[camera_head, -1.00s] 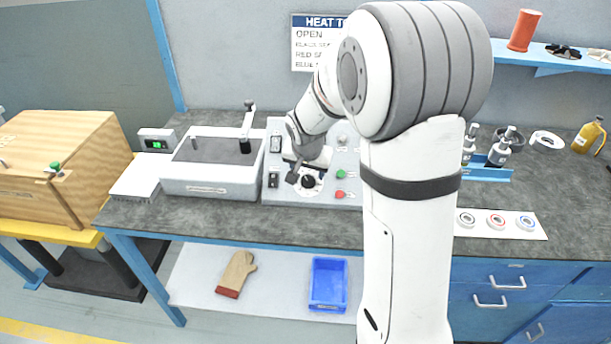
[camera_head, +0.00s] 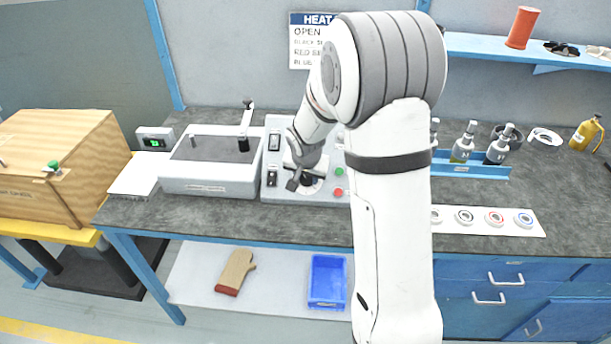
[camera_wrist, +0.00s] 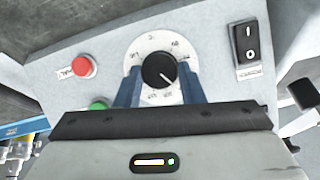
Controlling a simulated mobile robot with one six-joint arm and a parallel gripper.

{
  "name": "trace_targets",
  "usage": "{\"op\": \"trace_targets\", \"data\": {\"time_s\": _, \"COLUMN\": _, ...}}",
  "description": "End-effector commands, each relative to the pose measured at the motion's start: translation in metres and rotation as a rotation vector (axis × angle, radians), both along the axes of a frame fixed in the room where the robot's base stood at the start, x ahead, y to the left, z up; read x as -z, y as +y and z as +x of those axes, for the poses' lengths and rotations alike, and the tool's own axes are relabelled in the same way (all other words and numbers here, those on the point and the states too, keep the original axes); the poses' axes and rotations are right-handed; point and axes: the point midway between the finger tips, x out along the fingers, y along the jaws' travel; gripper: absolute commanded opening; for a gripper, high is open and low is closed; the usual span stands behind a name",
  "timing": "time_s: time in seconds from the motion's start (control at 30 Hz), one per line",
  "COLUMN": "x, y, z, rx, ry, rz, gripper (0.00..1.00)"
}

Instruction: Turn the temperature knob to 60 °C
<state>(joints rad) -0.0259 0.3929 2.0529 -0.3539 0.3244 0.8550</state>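The temperature knob is a round black knob (camera_wrist: 158,70) with a pale pointer line, on a white round dial (camera_wrist: 158,43) with printed marks too small to read surely. In the wrist view the pointer aims to the lower right. In the head view my gripper (camera_head: 298,180) is at the dial on the grey control panel (camera_head: 272,200), partly hiding the knob (camera_head: 307,180).
Beside the dial are a red button (camera_wrist: 82,65), a green button (camera_wrist: 97,104) and a black rocker switch (camera_wrist: 247,42). Left of the panel stands a grey lidded unit (camera_head: 212,182) and a small green display (camera_head: 155,142). Bottles (camera_head: 498,146) stand in a blue rack at right.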

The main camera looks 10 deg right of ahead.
Motion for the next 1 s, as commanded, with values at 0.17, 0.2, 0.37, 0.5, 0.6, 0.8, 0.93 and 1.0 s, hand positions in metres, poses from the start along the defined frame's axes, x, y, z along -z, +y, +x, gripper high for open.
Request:
{"op": "trace_targets", "data": {"time_s": 0.17, "x": 0.0, "y": 0.0002, "z": -0.0002, "rx": 0.0, "ry": 0.0, "rz": 0.0, "gripper": 0.19}}
{"op": "trace_targets", "data": {"time_s": 0.2, "x": 0.0, "y": 0.0003, "z": -0.0002, "rx": -0.001, "ry": 0.0, "rz": 0.0, "gripper": 0.16}}
{"op": "trace_targets", "data": {"time_s": 0.37, "x": 0.0003, "y": 0.0005, "z": -0.0002, "rx": -0.002, "ry": 0.001, "rz": -0.002, "gripper": 0.12}}
{"op": "trace_targets", "data": {"time_s": 0.5, "x": 0.0017, "y": 0.0012, "z": 0.0002, "rx": -0.019, "ry": 0.004, "rz": -0.016, "gripper": 0.12}}
{"op": "trace_targets", "data": {"time_s": 0.6, "x": 0.0033, "y": 0.0018, "z": 0.0003, "rx": -0.045, "ry": 0.013, "rz": -0.04, "gripper": 0.12}}
{"op": "trace_targets", "data": {"time_s": 0.8, "x": 0.0056, "y": 0.0033, "z": 0.0009, "rx": -0.134, "ry": 0.038, "rz": -0.124, "gripper": 0.12}}
{"op": "trace_targets", "data": {"time_s": 0.93, "x": 0.0068, "y": 0.0049, "z": 0.0008, "rx": -0.215, "ry": 0.063, "rz": -0.201, "gripper": 0.12}}
{"op": "trace_targets", "data": {"time_s": 1.0, "x": 0.0066, "y": 0.0053, "z": 0.001, "rx": -0.261, "ry": 0.078, "rz": -0.246, "gripper": 0.12}}
